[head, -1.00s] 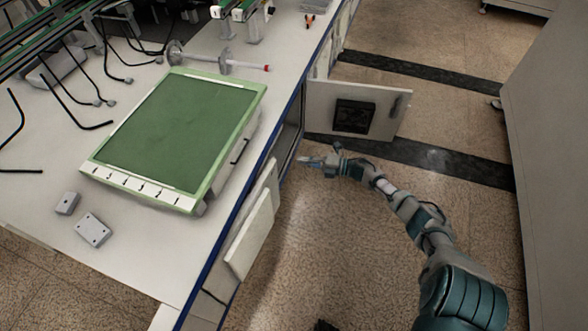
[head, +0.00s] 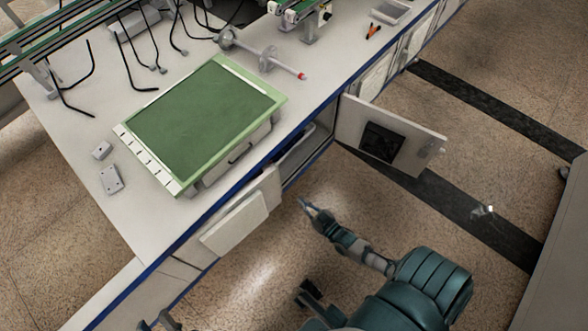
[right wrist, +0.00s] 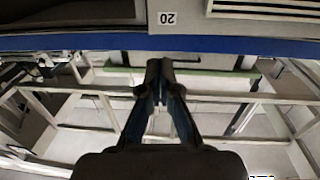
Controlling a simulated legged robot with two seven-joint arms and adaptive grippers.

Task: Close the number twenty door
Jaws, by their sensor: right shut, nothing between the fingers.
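A white cabinet door (head: 415,147) with a dark square panel on its inner face stands swung open, right of the cabinet opening (head: 308,155). An upside-down "20" label (right wrist: 167,18) on a light panel shows in the right wrist view; no number is readable on the open door in the head view. My right gripper (head: 305,203) is shut and empty, in the air in front of the cabinet, left of and below the open door, apart from it. Its fingers also show in the right wrist view (right wrist: 159,68). My left gripper (head: 160,322) is barely visible at the bottom edge.
The blue-edged bench (head: 130,225) carries a green board (head: 205,118) and a rod (head: 265,58). Another panel (head: 235,225) projects from the bench front on the near left.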

